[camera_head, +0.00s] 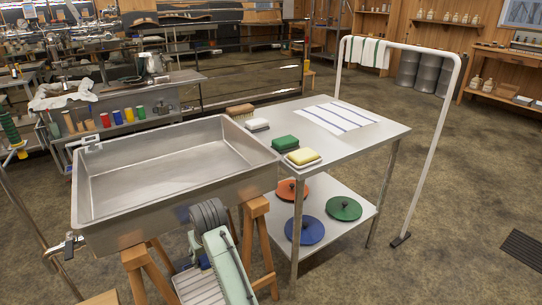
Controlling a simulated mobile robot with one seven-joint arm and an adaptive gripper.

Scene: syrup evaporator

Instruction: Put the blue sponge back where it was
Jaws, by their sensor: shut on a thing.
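I see no blue sponge in the head view; a faint bluish patch shows on the steel pan's front wall, and I cannot tell what causes it. Along the left side of the steel table (372,140) stand a brown brush (240,110), a white sponge (257,124), a green sponge (285,142) and a yellow sponge (302,156). The yellow sponge rests on a pale dish. Part of my pale green and grey arm shows at the bottom, in front of the pan.
The large steel pan (170,165) stands on wooden legs left of the table and looks empty. A striped cloth (341,117) lies on the table. The lower shelf holds red (292,190), blue (305,230) and green (344,208) discs. A white rail (436,150) stands right.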

